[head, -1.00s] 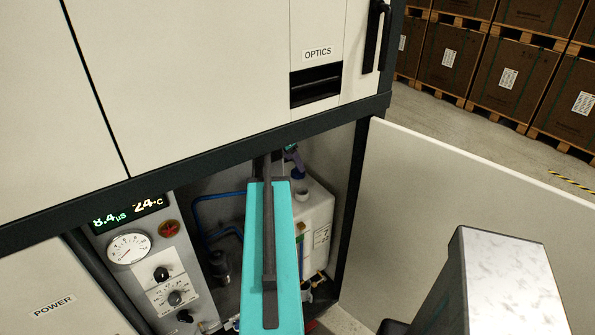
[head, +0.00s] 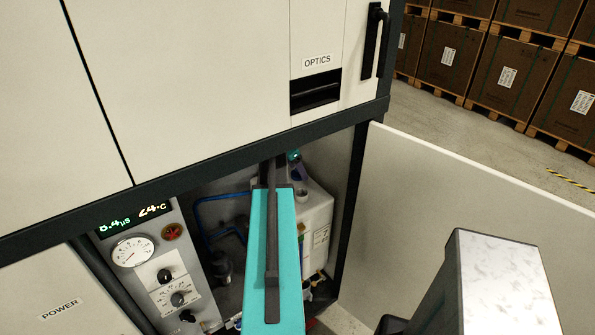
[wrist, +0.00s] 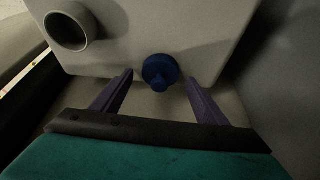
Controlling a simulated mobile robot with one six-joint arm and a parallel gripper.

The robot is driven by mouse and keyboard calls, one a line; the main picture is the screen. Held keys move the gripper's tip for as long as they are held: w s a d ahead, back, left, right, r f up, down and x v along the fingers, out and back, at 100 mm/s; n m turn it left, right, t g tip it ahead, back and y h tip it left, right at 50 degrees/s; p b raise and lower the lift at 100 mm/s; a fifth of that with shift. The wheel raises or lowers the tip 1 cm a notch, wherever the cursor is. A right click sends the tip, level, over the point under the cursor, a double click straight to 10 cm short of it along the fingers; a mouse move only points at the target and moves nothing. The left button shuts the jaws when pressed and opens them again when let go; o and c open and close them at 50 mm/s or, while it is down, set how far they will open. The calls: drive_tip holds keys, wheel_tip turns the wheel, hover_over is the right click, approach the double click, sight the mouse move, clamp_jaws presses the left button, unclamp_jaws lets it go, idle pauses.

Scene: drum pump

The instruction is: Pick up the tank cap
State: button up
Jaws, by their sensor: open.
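The blue tank cap (wrist: 160,71) has a round flange and a small knob. In the wrist view it sits at the near edge of the pale tank (wrist: 212,25), beside the tank's open neck (wrist: 67,28). My gripper (wrist: 158,75) is open, with one purple finger on each side of the cap and a gap on both sides. The white tank (head: 316,219) stands inside the open cabinet in the head view, and its neck (head: 302,195) looks open. There my arm hides part of the tank, and I cannot make out the cap.
The cabinet's dark frame (head: 220,163) runs just above my arm. An open door panel (head: 450,190) bounds the right side. A gauge panel (head: 155,262) and blue hoses (head: 207,208) lie to the left inside. Boxes on pallets (head: 510,75) stand far behind.

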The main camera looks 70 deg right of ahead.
drive_tip(key=shift+f, duration=0.25)
idle(0.4)
drive_tip(key=c, duration=1.1)
